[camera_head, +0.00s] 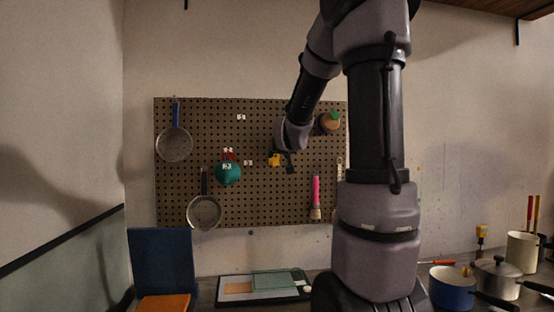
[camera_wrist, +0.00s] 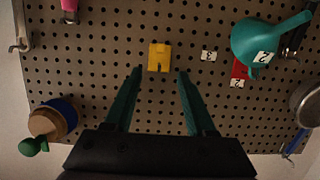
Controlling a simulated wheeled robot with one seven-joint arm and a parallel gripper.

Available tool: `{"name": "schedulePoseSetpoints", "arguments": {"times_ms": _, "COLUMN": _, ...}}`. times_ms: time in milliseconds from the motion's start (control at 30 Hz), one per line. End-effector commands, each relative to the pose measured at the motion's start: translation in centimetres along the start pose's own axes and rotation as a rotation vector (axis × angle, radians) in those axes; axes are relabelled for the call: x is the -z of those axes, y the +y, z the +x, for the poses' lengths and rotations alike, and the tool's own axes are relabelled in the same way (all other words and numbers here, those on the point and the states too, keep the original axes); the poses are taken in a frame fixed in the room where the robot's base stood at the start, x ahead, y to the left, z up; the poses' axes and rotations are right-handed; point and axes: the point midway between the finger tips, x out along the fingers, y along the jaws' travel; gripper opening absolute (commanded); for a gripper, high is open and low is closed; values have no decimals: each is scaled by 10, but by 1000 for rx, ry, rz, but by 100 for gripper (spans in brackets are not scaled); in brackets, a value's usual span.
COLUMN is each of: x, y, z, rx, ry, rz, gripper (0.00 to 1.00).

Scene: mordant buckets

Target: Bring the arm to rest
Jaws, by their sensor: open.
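My gripper (camera_head: 290,160) is raised in front of the pegboard (camera_head: 250,200), close to a small yellow holder (camera_head: 274,160) fixed on it. In the wrist view my gripper (camera_wrist: 160,72) has its two dark green fingers spread apart with nothing between them. The yellow holder (camera_wrist: 159,57) lies just beyond the fingertips and looks empty. I cannot tell how far the fingertips are from the board. My arm is bent and reaches forward to the board.
A teal funnel-like piece (camera_wrist: 262,42) hangs beside a red holder (camera_wrist: 240,70). A round wood-and-blue item (camera_wrist: 48,120), pink brush (camera_head: 316,195), strainer (camera_head: 174,144) and pan (camera_head: 205,212) also hang there. Below are a tray (camera_head: 262,295), blue pot (camera_head: 452,286) and grey pot (camera_head: 497,278).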

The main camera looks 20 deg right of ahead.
Motion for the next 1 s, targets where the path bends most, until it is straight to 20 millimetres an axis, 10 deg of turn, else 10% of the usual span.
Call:
{"name": "schedulePoseSetpoints", "arguments": {"times_ms": 767, "x": -1, "y": -2, "z": -21, "rx": 5, "ry": -5, "rz": 3, "gripper": 56}}
{"name": "schedulePoseSetpoints", "arguments": {"times_ms": 1000, "x": -25, "y": -39, "z": -94, "rx": 131, "ry": -173, "rz": 99, "gripper": 56}}
